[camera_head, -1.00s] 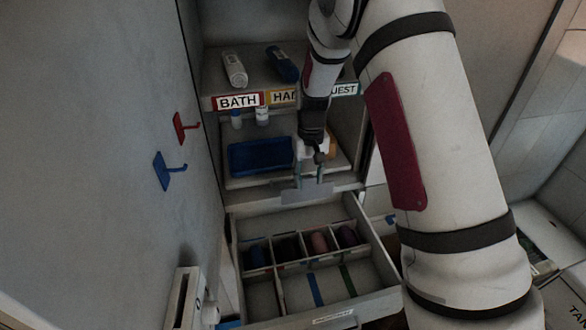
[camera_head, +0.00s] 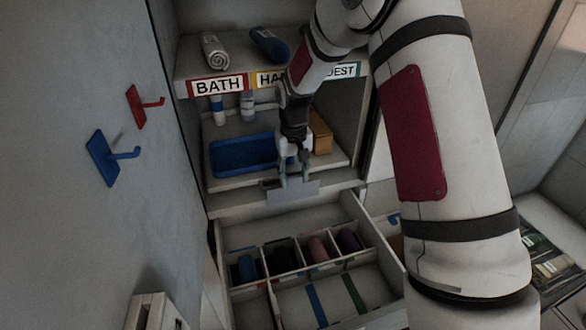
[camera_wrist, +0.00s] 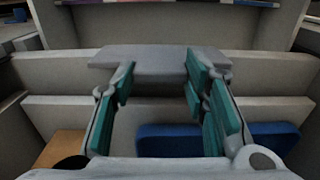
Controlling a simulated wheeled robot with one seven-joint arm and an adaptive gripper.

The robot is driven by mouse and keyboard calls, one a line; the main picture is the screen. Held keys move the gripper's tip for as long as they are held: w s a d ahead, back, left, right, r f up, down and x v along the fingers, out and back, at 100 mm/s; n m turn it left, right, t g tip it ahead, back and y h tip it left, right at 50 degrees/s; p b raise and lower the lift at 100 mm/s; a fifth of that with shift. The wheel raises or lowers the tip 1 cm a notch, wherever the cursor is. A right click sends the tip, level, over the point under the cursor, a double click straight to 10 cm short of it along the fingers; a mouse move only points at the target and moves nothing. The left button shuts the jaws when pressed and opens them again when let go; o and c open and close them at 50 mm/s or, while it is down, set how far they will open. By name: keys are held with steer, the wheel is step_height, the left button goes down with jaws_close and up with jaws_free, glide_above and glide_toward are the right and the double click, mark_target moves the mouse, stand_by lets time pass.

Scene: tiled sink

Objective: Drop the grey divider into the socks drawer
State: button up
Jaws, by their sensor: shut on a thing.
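My gripper (camera_head: 292,182) is shut on the grey divider (camera_head: 307,189), a flat thin plate. In the wrist view, the divider (camera_wrist: 150,57) spans between the teal finger pads of my gripper (camera_wrist: 160,78). It hangs above and behind the back of the open drawer (camera_head: 357,213), in front of the cabinet shelf. The drawer has a row of compartments with rolled blue, dark, pink and purple items, which look like socks. Its front section is empty, with a blue stripe and a green stripe on the floor. The drawer front is cut off.
Behind my gripper, a blue tray (camera_head: 241,156) and an orange-brown block (camera_head: 321,134) sit on a lower shelf. Bottles (camera_head: 247,107) stand behind the tray. Rolled towels (camera_head: 215,52) lie on the labelled shelf above. A red hook (camera_head: 137,106) and a blue hook (camera_head: 103,158) project from the left wall.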

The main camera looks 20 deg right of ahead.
steer(key=shift+f+b, duration=0.3)
steer(key=shift+f, duration=0.85)
steer(key=o, duration=1.4)
steer(key=shift+o, duration=0.2)
step_height(320, 180, up, 12)
